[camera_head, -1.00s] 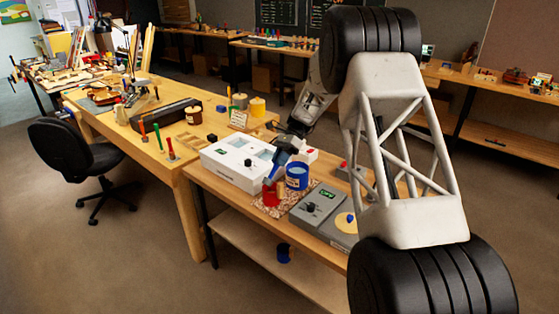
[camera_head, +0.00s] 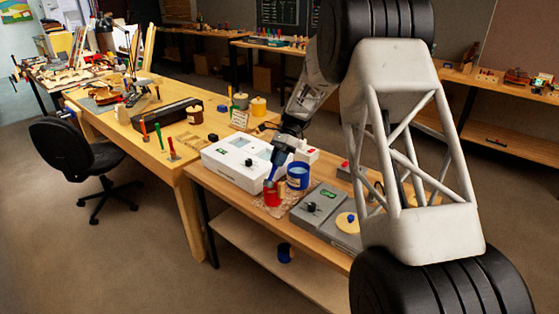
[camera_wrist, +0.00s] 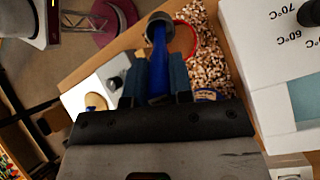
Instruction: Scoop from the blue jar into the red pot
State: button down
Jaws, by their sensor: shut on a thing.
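The red pot (camera_head: 273,199) stands on a speckled mat at the front of the bench. The blue jar (camera_head: 298,182) stands just behind it to the right. My gripper (camera_head: 279,155) is above the red pot, shut on the blue handle of a scoop (camera_head: 273,171). The scoop points down, with its head at the pot's mouth. In the wrist view the blue scoop handle (camera_wrist: 158,65) lies between my fingers, and its dark head overlaps the red pot's rim (camera_wrist: 196,38). The scoop's contents cannot be made out. Only a sliver of the blue jar (camera_wrist: 208,95) shows there.
A white water-bath box (camera_head: 236,163) stands to the left of the pot. A grey device with a green display (camera_head: 318,206) stands to the right. The speckled mat (camera_wrist: 212,70) lies beneath the pot. A wooden bench with tools (camera_head: 150,140) stands farther left.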

aim_at(270, 177)
jog(key=shift+s+a+r+t+h, duration=0.3)
jog(key=shift+r+t+h, duration=0.15)
jog(key=shift+t, duration=0.1)
jog(key=shift+s+a+r+t+h, duration=0.3)
jog(key=shift+t+h, duration=0.15)
jog(key=shift+t, duration=0.1)
jog(key=shift+s, duration=0.1)
jog(key=shift+s+a+r+t+h, duration=0.3)
jog(key=shift+s+a+t+h, duration=0.25)
jog(key=shift+t+h, duration=0.25)
jog(key=shift+s+a+r+t+h, duration=0.25)
jog(key=shift+s+a+t+h, duration=0.25)
jog(key=shift+t+h, duration=0.25)
jog(key=shift+r, duration=1.75)
